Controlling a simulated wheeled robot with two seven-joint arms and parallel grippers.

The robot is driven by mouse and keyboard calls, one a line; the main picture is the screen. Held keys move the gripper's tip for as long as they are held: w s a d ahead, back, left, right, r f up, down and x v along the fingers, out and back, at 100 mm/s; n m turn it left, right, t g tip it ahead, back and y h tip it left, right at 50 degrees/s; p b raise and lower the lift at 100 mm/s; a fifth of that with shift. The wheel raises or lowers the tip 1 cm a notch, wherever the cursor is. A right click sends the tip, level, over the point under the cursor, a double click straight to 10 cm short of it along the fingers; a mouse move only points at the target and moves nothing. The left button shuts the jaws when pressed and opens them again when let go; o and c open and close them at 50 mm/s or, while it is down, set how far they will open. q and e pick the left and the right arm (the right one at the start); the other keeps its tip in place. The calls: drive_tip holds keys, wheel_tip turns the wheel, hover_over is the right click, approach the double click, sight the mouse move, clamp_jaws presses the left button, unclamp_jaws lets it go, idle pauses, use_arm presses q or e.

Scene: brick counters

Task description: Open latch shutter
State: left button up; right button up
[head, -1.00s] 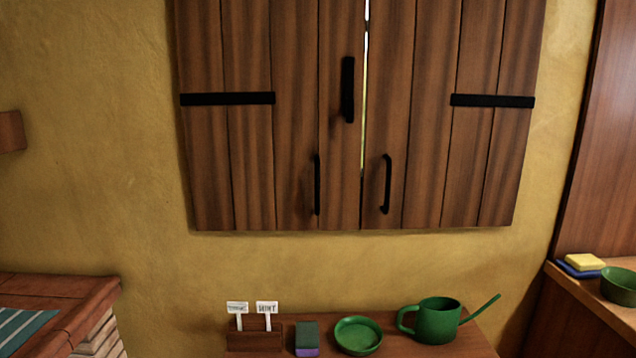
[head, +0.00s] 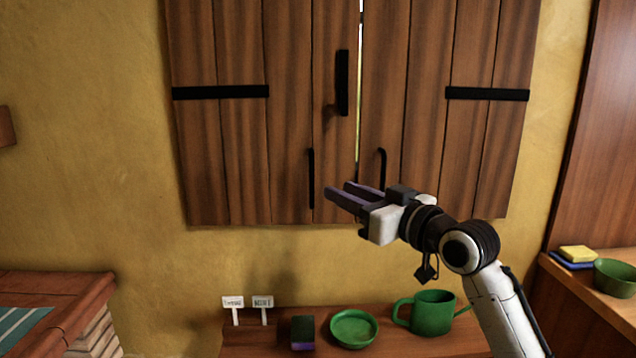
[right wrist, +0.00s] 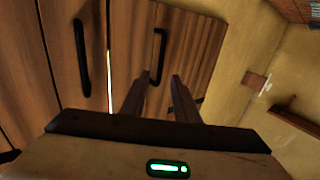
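The wooden shutter has a left panel (head: 240,150) and a right panel (head: 430,130), side by side with a thin bright gap between them. A black latch bar (head: 342,82) stands upright on the left panel, near the gap. A black handle (head: 311,178) is on the left panel and another (head: 382,168) on the right panel, partly hidden by my gripper. My right gripper (head: 337,190) is in front of the lower shutter, pointing left, fingers apart and empty. In the right wrist view its fingers (right wrist: 160,98) are apart before the wood. My left gripper is out of view.
Below the shutter, a shelf (head: 400,346) holds a green mug (head: 432,312), a green dish (head: 353,328), a sponge (head: 302,332) and small white labels (head: 262,303). A brick counter (head: 75,290) is at left. A wooden counter with a green bowl (head: 615,277) is at right.

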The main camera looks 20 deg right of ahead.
sight(313, 180)
drive_tip(key=x, duration=0.9)
drive_tip(key=shift+f+p, duration=0.1)
drive_tip(key=shift+p, duration=0.2)
clamp_jaws()
